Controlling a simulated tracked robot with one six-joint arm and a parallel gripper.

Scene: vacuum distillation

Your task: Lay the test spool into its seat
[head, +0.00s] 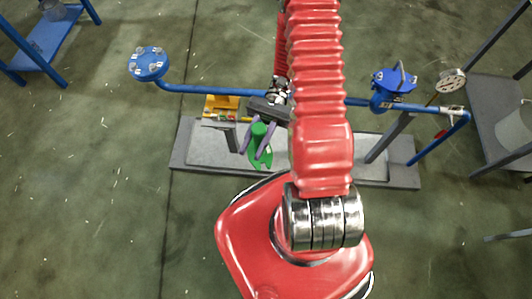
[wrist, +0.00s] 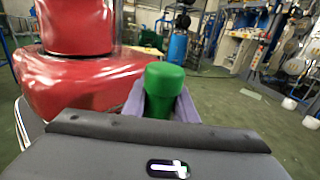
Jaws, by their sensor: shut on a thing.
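The test spool (head: 259,130) appears as a green piece with a round end and a wider green part below it. My gripper (head: 254,151) is shut on it, with a purple finger on either side, in front of the blue pipe and above the grey base plate. In the wrist view the green round end of the spool (wrist: 164,90) stands up between the purple fingers (wrist: 135,102). The dark gripper body hides its lower part there. I cannot make out the seat clearly; a grey bracket (head: 222,124) stands just left of the spool.
A blue pipe (head: 215,90) runs behind, with a flange (head: 148,63) at left and a blue valve (head: 392,82) at right. A yellow block (head: 220,105) sits beside the bracket. The grey base plate (head: 405,175) lies below. A gauge (head: 452,80) is at right. Front left floor is clear.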

